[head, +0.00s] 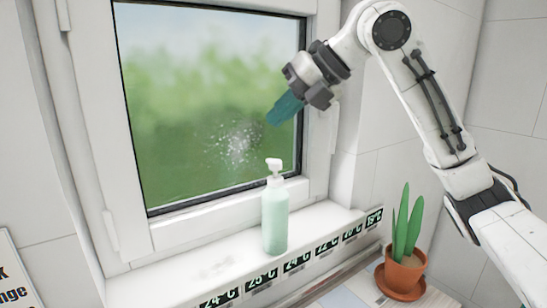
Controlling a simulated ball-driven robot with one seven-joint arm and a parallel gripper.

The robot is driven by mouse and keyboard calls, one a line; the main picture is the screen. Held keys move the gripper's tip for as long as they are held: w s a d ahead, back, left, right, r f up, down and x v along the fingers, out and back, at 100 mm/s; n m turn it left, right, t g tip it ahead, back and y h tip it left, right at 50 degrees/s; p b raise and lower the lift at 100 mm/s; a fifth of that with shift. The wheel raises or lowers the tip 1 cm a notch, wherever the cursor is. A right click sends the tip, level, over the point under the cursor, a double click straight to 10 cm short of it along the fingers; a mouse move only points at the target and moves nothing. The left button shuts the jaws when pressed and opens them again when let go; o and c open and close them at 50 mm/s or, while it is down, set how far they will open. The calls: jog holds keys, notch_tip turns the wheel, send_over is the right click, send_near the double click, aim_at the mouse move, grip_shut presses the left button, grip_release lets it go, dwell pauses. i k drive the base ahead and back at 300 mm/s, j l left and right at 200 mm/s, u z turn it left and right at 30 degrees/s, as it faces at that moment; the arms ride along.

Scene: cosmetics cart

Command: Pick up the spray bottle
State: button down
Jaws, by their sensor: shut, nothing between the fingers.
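The spray bottle (275,220) is pale green with a white pump-style top. It stands upright on the white window sill, in front of the window's lower right corner. My gripper (272,119) is above the bottle and a little to its right in the picture, in front of the window pane. Its teal end points down and to the left. It is shut and clear of the bottle. Nothing hides the bottle.
The window (180,110) has a whitish speckled patch (237,143) on its glass. The sill (190,265) is bare left of the bottle, with temperature labels along its front edge. A potted plant (402,270) stands at the lower right. A sign (14,275) is at the lower left.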

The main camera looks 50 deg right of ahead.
aim_at(275, 197)
jog(key=k+l, duration=0.25)
jog(key=k, duration=0.2)
jog(key=k+l, duration=0.25)
jog(key=k, duration=0.25)
